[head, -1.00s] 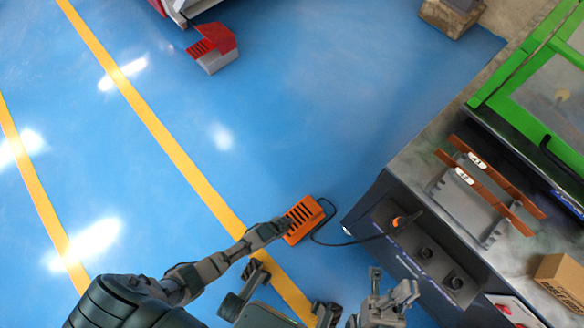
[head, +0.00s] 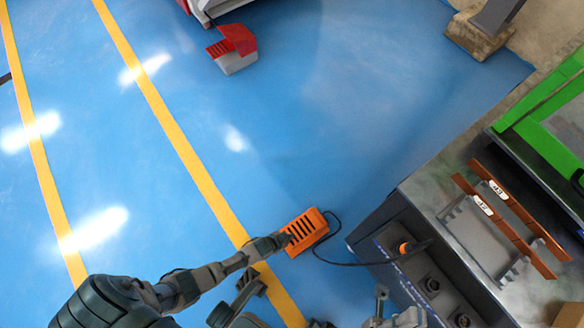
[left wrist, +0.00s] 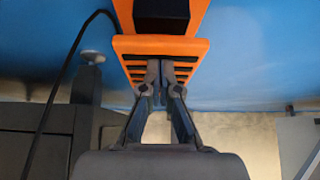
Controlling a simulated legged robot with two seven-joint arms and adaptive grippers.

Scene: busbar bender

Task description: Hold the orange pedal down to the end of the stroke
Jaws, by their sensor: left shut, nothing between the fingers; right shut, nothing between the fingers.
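The orange pedal (head: 306,231) lies on the blue floor left of the machine bench, with black slots across its top and a black cable at its right. My left gripper (head: 285,240) reaches its left edge in the head view. In the left wrist view the shut, empty fingers (left wrist: 160,85) lie over the slotted plate of the pedal (left wrist: 160,46). They look to be at or against the plate; I cannot tell how far the pedal is pressed. My right gripper (head: 392,312) is at the bottom edge of the head view, partly cut off, apart from the pedal.
The machine bench (head: 415,215) stands at the right, with copper bars (head: 505,220) on top. The black cable (head: 345,263) runs from the pedal to its front. A red and grey pedal (head: 233,48) lies far off at the top. Blue floor around the orange pedal is clear.

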